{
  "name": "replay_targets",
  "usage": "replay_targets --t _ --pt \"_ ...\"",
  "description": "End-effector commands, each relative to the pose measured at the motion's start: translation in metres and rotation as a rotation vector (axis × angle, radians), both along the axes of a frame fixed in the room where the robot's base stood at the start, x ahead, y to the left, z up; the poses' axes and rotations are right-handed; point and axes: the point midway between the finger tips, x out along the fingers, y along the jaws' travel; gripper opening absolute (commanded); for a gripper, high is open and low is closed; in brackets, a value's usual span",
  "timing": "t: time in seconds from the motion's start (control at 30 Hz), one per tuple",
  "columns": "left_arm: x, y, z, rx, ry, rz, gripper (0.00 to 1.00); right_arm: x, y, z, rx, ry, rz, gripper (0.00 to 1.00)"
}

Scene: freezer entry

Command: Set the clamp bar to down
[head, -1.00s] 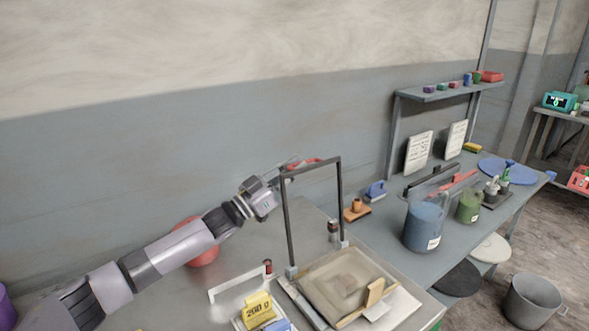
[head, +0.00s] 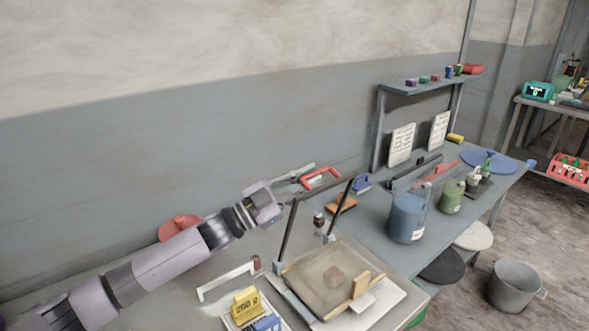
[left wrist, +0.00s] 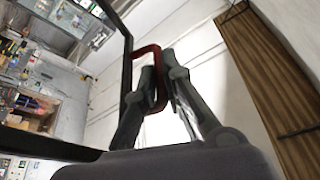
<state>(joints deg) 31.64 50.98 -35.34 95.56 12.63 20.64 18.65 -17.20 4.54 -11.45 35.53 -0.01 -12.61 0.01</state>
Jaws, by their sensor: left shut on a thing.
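The clamp bar (head: 345,205) is a dark frame with two posts, rising from the back of a shallow tray (head: 310,285) on the table. It is raised and leans back and to the right in the head view. A red handle (head: 322,177) sits at its top. My left gripper (head: 307,181) is shut on this handle at the far side of the frame. In the left wrist view, both fingers (left wrist: 158,78) close around one side of the red handle (left wrist: 146,52), beside the dark bar (left wrist: 127,60). My right gripper is not in view.
Blue (head: 408,218) and green (head: 452,197) containers stand on the side bench. The wall runs behind my left arm.

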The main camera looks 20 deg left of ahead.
Motion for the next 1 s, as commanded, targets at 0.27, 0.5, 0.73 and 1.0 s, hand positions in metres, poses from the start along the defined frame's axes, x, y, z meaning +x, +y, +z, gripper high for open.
replay_targets --t 0.27,0.5,0.73,1.0 --pt "-0.014 -0.024 -0.004 0.101 -0.06 -0.002 0.0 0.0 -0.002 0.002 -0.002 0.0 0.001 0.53" --pt "-0.017 -0.03 -0.007 0.131 -0.077 0.0 0.0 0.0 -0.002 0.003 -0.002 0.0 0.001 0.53" --pt "-0.017 -0.03 -0.007 0.131 -0.077 0.0 0.0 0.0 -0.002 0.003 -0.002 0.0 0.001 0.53" --pt "-0.017 -0.03 -0.007 0.131 -0.077 0.0 0.2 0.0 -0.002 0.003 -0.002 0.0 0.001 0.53"
